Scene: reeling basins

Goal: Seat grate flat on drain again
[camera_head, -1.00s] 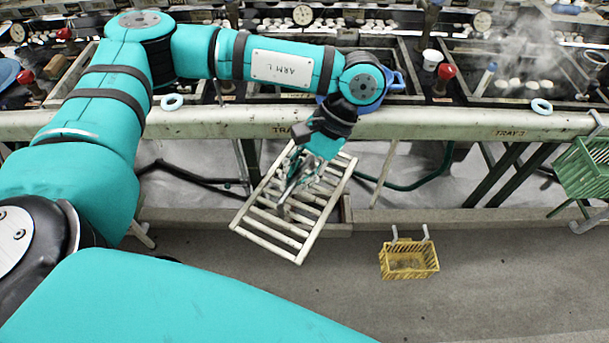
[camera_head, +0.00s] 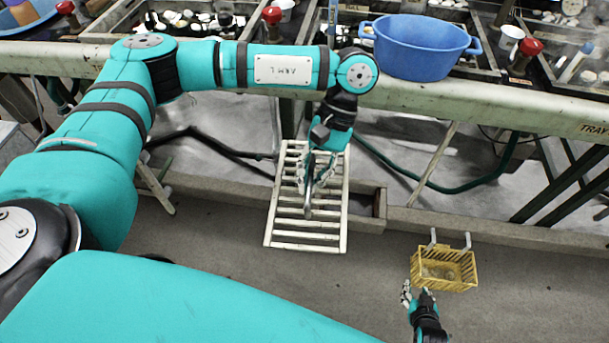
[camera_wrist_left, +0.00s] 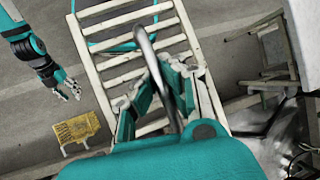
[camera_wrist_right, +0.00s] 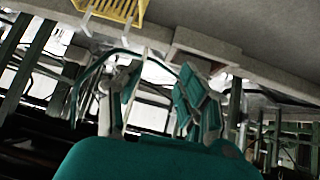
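The grate (camera_head: 307,237), a pale slatted frame, shows below the long rail in the head view and fills the upper middle of the left wrist view (camera_wrist_left: 90,62). My left gripper (camera_head: 318,182) is over its middle. Its fingers (camera_wrist_left: 165,75) close around a curved grey metal bar (camera_wrist_left: 146,45) that reaches to the slats; how the bar joins the grate is unclear. A concrete-edged recess (camera_head: 380,207), apparently the drain, shows at the grate's right; the grate hides the rest. I cannot tell whether the grate touches the floor. My right gripper (camera_head: 416,297) is open and empty.
A yellow basket (camera_head: 445,270) is just above my right gripper. A blue tub (camera_head: 421,48) stands on the basin rail (camera_head: 450,98). A green hose (camera_head: 450,187) and dark legs lie behind the concrete kerb (camera_head: 490,232). The floor in front is mostly clear.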

